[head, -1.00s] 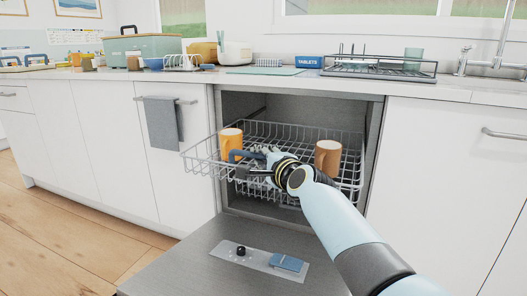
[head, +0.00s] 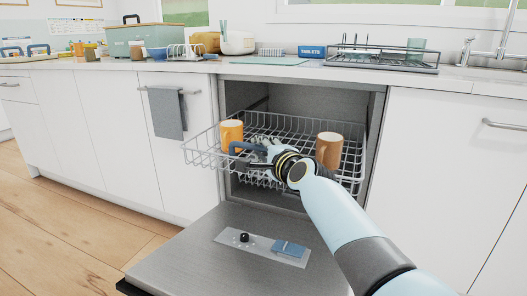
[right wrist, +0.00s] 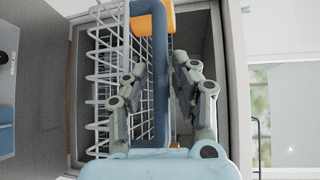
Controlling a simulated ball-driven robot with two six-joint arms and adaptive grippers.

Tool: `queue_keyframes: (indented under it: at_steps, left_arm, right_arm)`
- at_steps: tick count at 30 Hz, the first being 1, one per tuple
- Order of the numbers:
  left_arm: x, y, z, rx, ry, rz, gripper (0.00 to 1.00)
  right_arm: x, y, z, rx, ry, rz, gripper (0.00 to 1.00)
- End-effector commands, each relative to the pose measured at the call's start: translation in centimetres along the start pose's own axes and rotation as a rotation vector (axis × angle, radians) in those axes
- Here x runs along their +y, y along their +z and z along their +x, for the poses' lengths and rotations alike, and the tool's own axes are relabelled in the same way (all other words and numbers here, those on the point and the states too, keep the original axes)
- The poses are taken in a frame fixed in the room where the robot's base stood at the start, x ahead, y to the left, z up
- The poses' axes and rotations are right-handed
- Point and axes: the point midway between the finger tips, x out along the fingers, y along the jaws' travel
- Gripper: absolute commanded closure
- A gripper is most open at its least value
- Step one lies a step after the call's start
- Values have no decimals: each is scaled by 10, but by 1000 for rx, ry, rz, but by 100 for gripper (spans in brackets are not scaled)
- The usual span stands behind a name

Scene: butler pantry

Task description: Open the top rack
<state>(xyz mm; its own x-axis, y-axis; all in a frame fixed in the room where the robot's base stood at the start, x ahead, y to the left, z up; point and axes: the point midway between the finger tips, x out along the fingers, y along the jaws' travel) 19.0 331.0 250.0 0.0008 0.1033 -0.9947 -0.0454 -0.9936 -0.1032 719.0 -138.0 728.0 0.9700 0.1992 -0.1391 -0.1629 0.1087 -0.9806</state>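The top rack (head: 203,158) is a grey wire basket, partly out of the open dishwasher. A dark blue handle (head: 240,147) is on its front; it also shows in the right wrist view (right wrist: 160,75). My right gripper (head: 262,153) is at the handle, partly hiding it. In the right wrist view its fingers (right wrist: 160,68) are apart, one on each side of the blue bar, with a gap visible beside it. My left gripper is not in view.
The dishwasher door (head: 190,262) lies lowered below the rack, with a blue piece (head: 288,247) and a black knob (head: 244,237) on its panel. White cabinets stand both sides; a towel (head: 166,113) hangs left. Wooden floor left is clear.

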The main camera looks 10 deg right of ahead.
Motion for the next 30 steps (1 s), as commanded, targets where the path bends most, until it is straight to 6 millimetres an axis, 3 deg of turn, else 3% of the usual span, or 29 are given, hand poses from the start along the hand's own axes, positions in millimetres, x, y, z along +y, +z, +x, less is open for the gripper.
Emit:
queue_keyframes:
  at_steps: [5, 19, 24, 30]
  left_arm:
    - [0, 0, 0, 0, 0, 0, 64]
    - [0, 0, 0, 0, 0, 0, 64]
    - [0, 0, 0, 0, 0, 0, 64]
    - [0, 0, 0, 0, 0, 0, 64]
  right_arm:
    - [1, 0, -12, 0, -1, 0, 73]
    - [1, 0, -106, 1, 1, 0, 73]
    - [1, 0, -119, 0, 1, 0, 73]
    - [1, 0, -120, 0, 1, 0, 73]
